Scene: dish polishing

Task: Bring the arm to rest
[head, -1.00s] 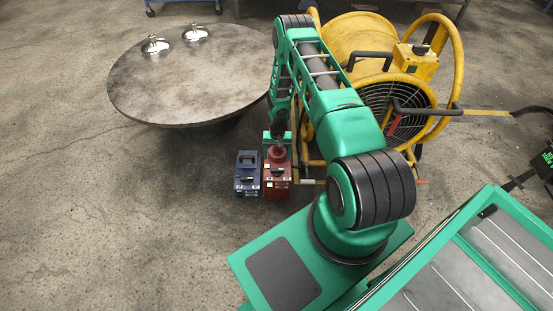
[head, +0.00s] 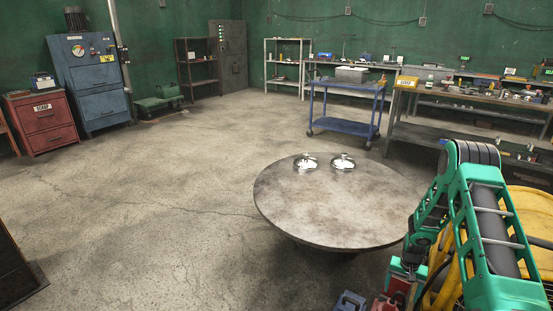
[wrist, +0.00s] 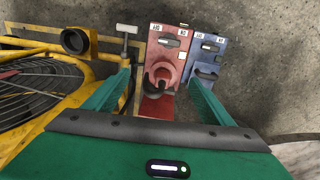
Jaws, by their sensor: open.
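My arm (head: 485,220) is folded at the right of the head view, its end hanging down beside the yellow machine. My gripper (wrist: 158,78) shows in the wrist view with its two green fingers spread apart and nothing held between them. A red box (wrist: 170,55) with a handle lies below and beyond the fingers. A blue box (wrist: 207,55) stands to its right. In the head view the boxes are cut off at the bottom edge.
A round grey table (head: 330,205) bears two shiny metal dishes (head: 305,161) (head: 343,161). The yellow machine (wrist: 45,85) stands close on the left in the wrist view. A blue cart (head: 345,105) stands behind the table. The floor at left is open.

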